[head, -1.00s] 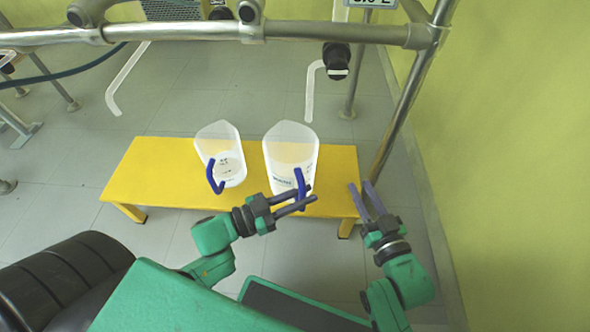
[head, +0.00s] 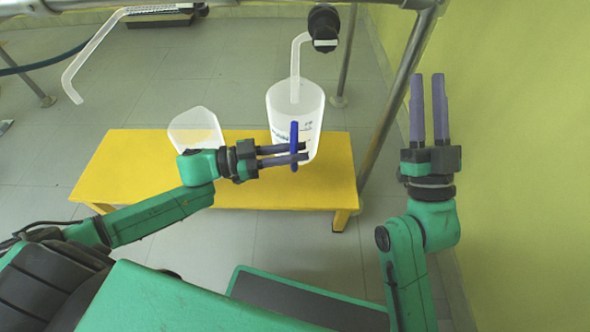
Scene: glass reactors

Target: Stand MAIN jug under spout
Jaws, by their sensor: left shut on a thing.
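A tall white translucent jug (head: 292,115) with a blue handle (head: 294,138) stands upright over the right half of the yellow bench (head: 110,170). Its print is too small to read. My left gripper (head: 304,152) is shut on its handle from the left. The lower end of a bent white spout (head: 296,70) shows at the jug's mouth. I cannot tell whether the jug's base touches the bench. A second jug (head: 194,128) is on the bench to the left, partly hidden by my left arm. My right gripper (head: 428,95) is open and empty, off to the right.
A black knob (head: 323,25) is at the top of the spout. Another bent white tube (head: 90,58) hangs at the upper left. A metal frame leg (head: 395,105) runs down beside the bench's right end, near the yellow-green wall (head: 520,150).

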